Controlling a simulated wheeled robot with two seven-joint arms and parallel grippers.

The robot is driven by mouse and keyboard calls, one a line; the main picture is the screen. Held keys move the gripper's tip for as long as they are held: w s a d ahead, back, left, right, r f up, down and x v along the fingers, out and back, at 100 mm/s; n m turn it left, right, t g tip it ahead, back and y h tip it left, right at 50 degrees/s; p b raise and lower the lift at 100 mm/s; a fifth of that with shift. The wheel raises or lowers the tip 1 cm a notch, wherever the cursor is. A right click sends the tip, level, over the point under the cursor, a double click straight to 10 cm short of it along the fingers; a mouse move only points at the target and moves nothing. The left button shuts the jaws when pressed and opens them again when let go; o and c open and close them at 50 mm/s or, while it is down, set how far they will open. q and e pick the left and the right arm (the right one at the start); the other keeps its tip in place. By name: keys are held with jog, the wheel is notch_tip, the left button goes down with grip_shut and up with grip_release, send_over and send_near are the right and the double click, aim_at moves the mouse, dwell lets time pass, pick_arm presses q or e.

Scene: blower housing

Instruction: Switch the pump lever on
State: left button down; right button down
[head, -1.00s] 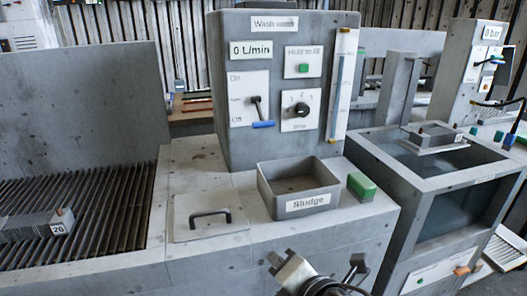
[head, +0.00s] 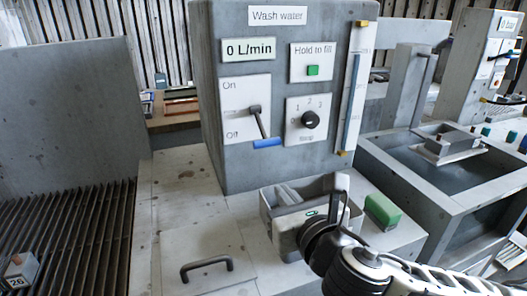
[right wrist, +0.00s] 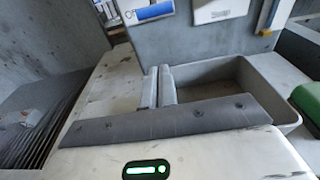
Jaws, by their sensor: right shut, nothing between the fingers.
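The pump lever (head: 261,128) is on a white On/Off plate (head: 238,95) on the grey wash water panel. It hangs down with its blue grip (head: 267,143) near the Off mark. The display above reads 0 L/min. In the right wrist view the blue grip (right wrist: 150,12) shows at the top edge. My right gripper (head: 282,194) is in front of the panel, below the lever and apart from it, over the sludge tray. In the right wrist view its two fingers (right wrist: 158,72) are together and empty. My left gripper is not in view.
The open sludge tray (right wrist: 225,72) is close beside and below my right fingers. A green block (head: 382,210) lies right of it. A black-handled lid (head: 207,268) is at front left. A knob (head: 310,120) and green button (head: 313,70) are right of the lever.

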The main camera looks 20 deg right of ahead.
aim_at(261, 127)
jog(key=w+f, duration=0.1)
jog(key=w, duration=0.9)
pick_arm(q)
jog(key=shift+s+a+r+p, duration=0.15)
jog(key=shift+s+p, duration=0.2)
jog(key=shift+p, duration=0.5)
pick_arm(e)
jog(key=r, duration=0.1)
jog(key=s+r, duration=0.1)
jog(key=r, duration=0.1)
jog(key=shift+a+r, duration=0.2)
jog(key=shift+r, duration=0.05)
